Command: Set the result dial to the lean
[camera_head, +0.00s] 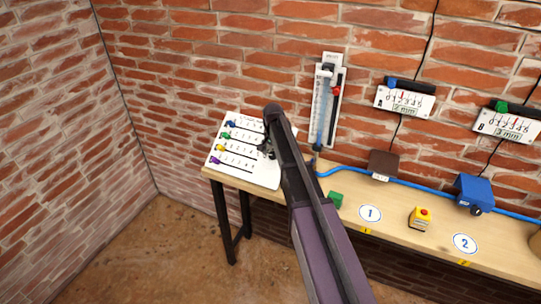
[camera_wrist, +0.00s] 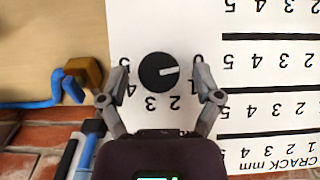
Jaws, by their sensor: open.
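The result dial (camera_wrist: 158,71) is a round black knob with a white pointer line, on a white board (camera_wrist: 270,88). In the wrist view its pointer points right, a little upward, towards the edge numbers near the right finger. Upside-down numbers ring it, with 2 and 3 below; others are partly hidden by the fingers. My gripper (camera_wrist: 160,72) is open, one finger on each side of the dial; contact cannot be told. In the head view my gripper (camera_head: 266,150) is over the board (camera_head: 250,178) and hides the dial.
The board has blue, green, yellow (camera_head: 221,147) and purple sliders. On the brick wall hang a vertical gauge (camera_head: 326,100) with a red marker and two scaled gauges (camera_head: 404,100) (camera_head: 508,126). The bench holds a green block (camera_head: 335,199), a yellow button box (camera_head: 420,218) and a blue hose.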

